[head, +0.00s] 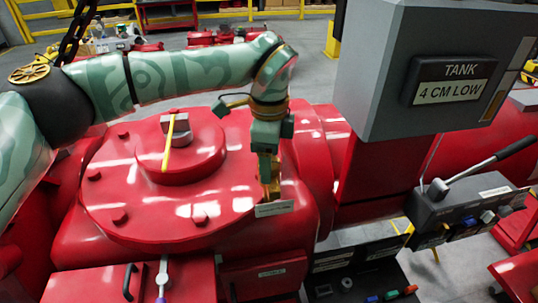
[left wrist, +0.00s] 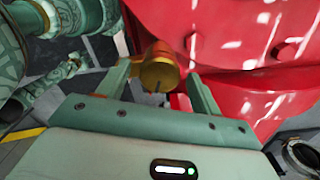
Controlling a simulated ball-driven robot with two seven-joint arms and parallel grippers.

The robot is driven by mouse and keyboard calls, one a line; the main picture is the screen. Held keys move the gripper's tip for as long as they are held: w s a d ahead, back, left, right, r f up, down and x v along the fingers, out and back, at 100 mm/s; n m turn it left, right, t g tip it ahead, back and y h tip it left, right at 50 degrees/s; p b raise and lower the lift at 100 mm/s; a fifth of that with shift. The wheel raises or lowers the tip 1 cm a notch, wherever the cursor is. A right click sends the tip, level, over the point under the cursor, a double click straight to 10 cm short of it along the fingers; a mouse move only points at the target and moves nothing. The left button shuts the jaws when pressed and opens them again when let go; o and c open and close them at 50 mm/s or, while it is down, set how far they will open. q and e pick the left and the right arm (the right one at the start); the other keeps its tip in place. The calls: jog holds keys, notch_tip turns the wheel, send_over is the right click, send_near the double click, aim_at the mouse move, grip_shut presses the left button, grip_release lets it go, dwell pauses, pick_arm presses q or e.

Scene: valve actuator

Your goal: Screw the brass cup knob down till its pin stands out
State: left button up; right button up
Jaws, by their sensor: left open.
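The brass cup knob (left wrist: 160,70) shows in the left wrist view as a short gold cylinder between the two spread fingers of my left gripper (left wrist: 160,82). A thin dark line shows on its near face; I cannot tell whether it is the pin. In the head view my left gripper (head: 268,165) points down at the right edge of the red actuator housing, and a small brass part of the knob (head: 275,188) shows below it, mostly hidden. The left gripper is open, with gaps beside the knob. My right gripper is not in view.
The round red actuator cover (head: 120,205) with bolts and a yellow-marked indicator (head: 170,140) lies left of the gripper. A grey box reading "TANK 4 CM LOW" (head: 452,82) stands at the right. A lever (head: 490,160) sits below it. A small label plate (head: 274,208) is under the knob.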

pick_arm(q)
jog(key=c, duration=1)
